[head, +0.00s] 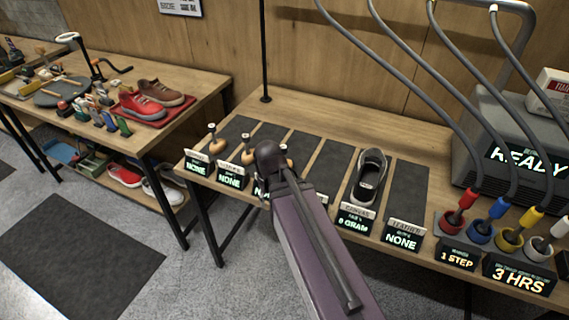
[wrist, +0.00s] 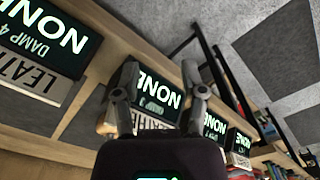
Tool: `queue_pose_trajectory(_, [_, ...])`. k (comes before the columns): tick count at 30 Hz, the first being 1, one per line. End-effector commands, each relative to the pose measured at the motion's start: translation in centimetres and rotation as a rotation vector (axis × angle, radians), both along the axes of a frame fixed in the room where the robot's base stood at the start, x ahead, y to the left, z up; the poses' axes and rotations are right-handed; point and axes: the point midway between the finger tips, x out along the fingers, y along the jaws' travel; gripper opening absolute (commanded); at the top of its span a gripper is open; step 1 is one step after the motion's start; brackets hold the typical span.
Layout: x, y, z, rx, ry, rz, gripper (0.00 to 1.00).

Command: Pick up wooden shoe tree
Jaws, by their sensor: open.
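Small wooden shoe trees with metal stems and knobs stand on the dark mats at the left of the wooden bench in the head view. One (head: 215,144) is at the far left, a second (head: 248,156) is beside it. A third, just right of my arm, is mostly hidden. My purple arm reaches up in front of the third mat, so my gripper's fingers are hidden there. In the wrist view my gripper (wrist: 160,70) is open and empty, its two fingers apart in front of a NONE display (wrist: 155,98). No shoe tree shows clearly in that view.
A dark canvas sneaker (head: 370,176) stands on a mat right of my arm. Lit label stands (head: 357,218) line the bench's front edge. A grey machine (head: 510,135) with hoses is at right. A side table at left holds red and brown shoes (head: 150,97).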

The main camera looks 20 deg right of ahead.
Motion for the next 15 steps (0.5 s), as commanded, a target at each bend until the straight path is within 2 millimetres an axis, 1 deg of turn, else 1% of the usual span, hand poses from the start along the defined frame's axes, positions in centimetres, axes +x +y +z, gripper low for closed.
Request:
queue_pose_trajectory(8, [2.0, -1.0, 2.5, 0.000, 0.000, -0.001, 0.54])
queue_pose_trajectory(15, [5.5, -3.0, 6.6, 0.000, 0.000, -0.002, 0.54])
